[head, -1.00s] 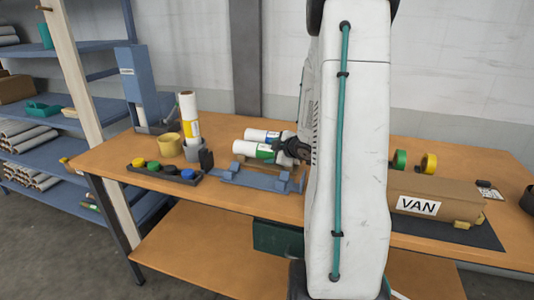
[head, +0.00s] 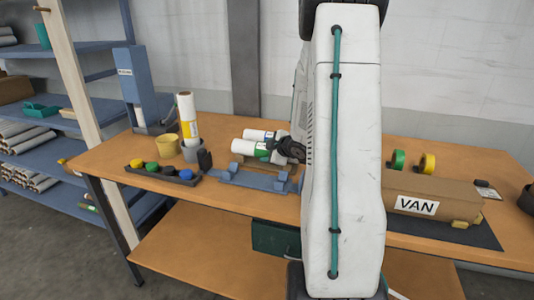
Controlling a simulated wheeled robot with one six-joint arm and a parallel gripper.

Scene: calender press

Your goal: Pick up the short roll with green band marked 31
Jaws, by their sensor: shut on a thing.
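A short white roll with a green band (head: 250,148) lies on its side on the workbench, just behind a blue cradle (head: 255,180). The number on it is too small to read. A second white roll with a blue band (head: 262,135) lies right behind it. My gripper (head: 288,149) is shut at the right end of the green-banded roll. My arm hides the bench to the right of it. I cannot tell whether the roll is clear of the surface below.
A black tray with coloured caps (head: 160,172), a yellow mug (head: 167,146) and an upright roll with a yellow band (head: 188,117) stand at left. A box marked VAN (head: 435,195) and tape rolls (head: 427,163) are at right.

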